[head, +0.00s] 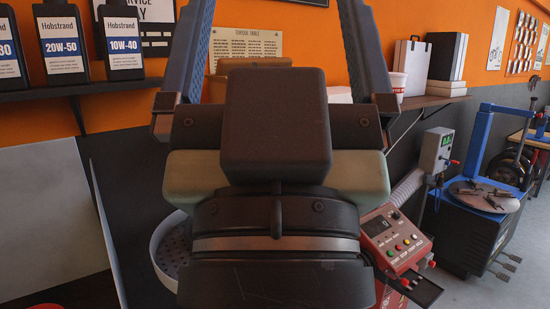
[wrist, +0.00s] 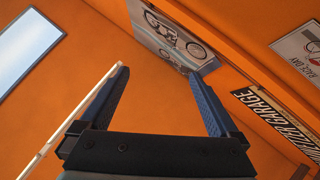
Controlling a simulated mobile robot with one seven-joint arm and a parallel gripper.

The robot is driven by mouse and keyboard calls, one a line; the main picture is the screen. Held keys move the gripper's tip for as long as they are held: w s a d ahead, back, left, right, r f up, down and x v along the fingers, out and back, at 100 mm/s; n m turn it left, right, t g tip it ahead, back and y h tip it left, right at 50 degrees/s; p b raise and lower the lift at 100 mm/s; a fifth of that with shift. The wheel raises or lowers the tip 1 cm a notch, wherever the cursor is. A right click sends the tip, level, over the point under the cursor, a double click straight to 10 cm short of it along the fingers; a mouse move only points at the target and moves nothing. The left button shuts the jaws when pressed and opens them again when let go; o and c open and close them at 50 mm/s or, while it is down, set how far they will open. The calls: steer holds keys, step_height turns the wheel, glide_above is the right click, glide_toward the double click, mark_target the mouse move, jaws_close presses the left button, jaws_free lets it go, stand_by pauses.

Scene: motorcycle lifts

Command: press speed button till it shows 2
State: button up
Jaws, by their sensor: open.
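A red control box (head: 418,247) stands at the lower right in the head view, partly hidden behind my arm. Its sloped face has a small display (head: 376,226), a dark knob and a row of small coloured buttons (head: 404,246). The labels and the display's reading are too small to make out, so I cannot tell which is the speed button. My gripper (head: 272,20) points up in front of the wall, with its two blue fingers wide apart and nothing between them. It also shows open in the wrist view (wrist: 157,73). It is well above and left of the box, not touching it.
A dark tray (head: 424,291) juts from the box's front. A blue machine with a round plate (head: 484,196) stands further right. A shelf with oil bottles (head: 122,42) is at upper left; another shelf holds a cup (head: 397,86) and binders (head: 447,58). Orange wall is behind.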

jaws_close()
stand_by(1.5)
